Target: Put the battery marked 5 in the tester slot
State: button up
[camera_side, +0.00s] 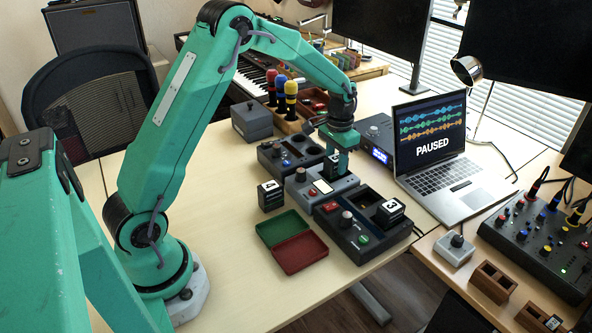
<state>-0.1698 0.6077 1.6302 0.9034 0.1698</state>
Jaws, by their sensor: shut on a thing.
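My gripper (336,158) points down and is shut on a small dark battery (332,172). The battery is just above or touching the back part of a grey box (318,197) with a knob and a red-edged label; I cannot tell which. The mark on the held battery is too small to read. A battery marked 4 (271,197) stands on the table left of the grey box. A battery marked 3 (390,210) sits at the right of a black box (345,243) with a knob and a green button. I cannot tell which box holds the tester slot.
A dark box with round fittings (270,160) stands behind the grey box. An open green and red tray (284,232) lies in front. A laptop (432,150) is to the right. The table's left front is clear.

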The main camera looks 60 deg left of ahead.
aim_at(337, 157)
jog(key=shift+f, duration=0.5)
jog(key=o, duration=0.9)
jog(key=shift+r, duration=5.5)
